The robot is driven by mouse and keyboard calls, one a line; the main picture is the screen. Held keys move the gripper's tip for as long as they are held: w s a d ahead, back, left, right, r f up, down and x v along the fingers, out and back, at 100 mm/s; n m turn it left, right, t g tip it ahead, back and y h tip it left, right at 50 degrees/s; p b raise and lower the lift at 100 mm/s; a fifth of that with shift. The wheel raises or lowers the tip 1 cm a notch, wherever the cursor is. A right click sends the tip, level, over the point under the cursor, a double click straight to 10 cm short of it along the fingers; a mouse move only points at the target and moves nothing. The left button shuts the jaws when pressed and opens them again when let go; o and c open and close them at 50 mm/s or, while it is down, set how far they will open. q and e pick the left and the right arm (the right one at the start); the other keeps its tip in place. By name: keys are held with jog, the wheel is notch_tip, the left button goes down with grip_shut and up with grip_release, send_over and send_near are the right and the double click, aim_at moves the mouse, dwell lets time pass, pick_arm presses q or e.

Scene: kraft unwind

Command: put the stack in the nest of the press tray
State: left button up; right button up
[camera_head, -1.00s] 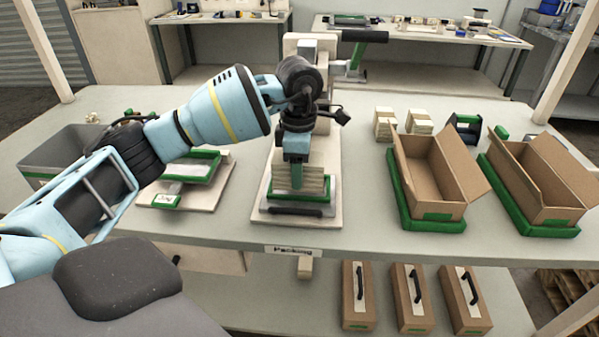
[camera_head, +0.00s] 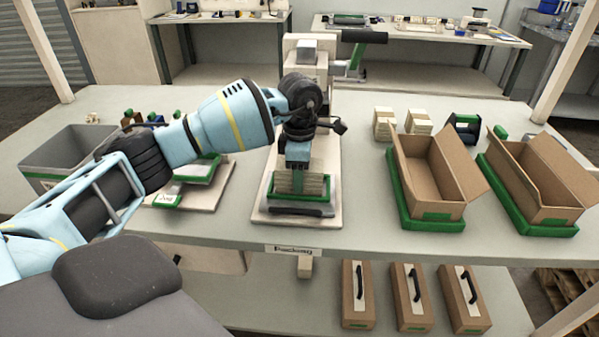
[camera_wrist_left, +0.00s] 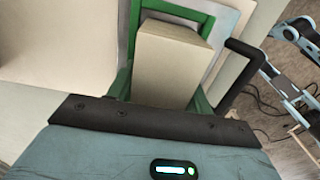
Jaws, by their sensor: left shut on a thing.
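The stack (camera_head: 314,184) is a pale cream block of layers, upright at the press. In the left wrist view the stack (camera_wrist_left: 172,68) sits between the fingers, within the outline of the green-rimmed press tray (camera_wrist_left: 190,12). In the head view the green front wall of the press tray (camera_head: 300,199) hides the stack's foot, so I cannot tell whether it rests on the tray floor. My right gripper is not in view.
The press (camera_head: 307,62) stands behind the tray, partly hidden by my left arm. Two open cartons (camera_head: 437,178) (camera_head: 545,180) in green holders and two more cream stacks (camera_head: 384,124) (camera_head: 419,121) are to the right. A grey bin (camera_head: 68,150) is at left.

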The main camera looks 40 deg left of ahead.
pick_arm(q)
jog(key=shift+f, duration=0.1)
jog(key=o, duration=1.1)
notch_tip(320, 180, up, 12)
jog(key=shift+r, duration=0.15)
